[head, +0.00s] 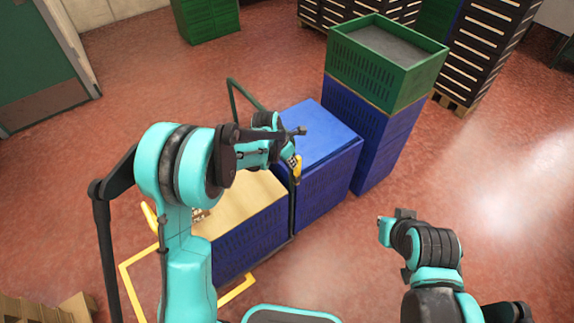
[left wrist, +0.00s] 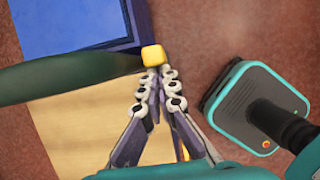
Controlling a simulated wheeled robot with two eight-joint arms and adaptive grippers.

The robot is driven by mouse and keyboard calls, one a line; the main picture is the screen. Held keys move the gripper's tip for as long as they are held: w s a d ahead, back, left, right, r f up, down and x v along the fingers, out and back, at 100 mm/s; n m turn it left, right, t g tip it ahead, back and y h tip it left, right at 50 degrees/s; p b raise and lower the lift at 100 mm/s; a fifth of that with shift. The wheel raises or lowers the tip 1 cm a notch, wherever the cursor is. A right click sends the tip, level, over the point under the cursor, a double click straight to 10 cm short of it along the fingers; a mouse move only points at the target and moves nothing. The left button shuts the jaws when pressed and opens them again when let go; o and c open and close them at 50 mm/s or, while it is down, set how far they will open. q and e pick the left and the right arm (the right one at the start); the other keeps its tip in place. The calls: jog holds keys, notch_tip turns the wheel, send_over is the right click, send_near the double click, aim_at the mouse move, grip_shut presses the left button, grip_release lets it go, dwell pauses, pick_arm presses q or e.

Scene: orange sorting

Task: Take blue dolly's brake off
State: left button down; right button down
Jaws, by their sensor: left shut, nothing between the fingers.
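A yellow knob (head: 298,170) tops a dark upright lever (head: 291,212) at the near side of the blue crates. A blue crate with a blue top (head: 325,137) stands behind the lever. The dolly under it is hidden. My right gripper (head: 388,222) is apart at the right; its finger state is unclear.
A wood-coloured top (head: 250,205) covers a blue crate with a yellow frame (head: 133,280) at the left. A green crate (head: 385,62) sits on blue crates (head: 370,130) at the back right. Dark stacked crates stand farther back. The red floor at the right is clear.

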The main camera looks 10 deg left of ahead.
pick_arm(q)
jog(key=shift+w+d+r, duration=0.15)
jog(key=shift+w+d, duration=0.4)
pick_arm(e)
jog(key=shift+r, duration=0.1)
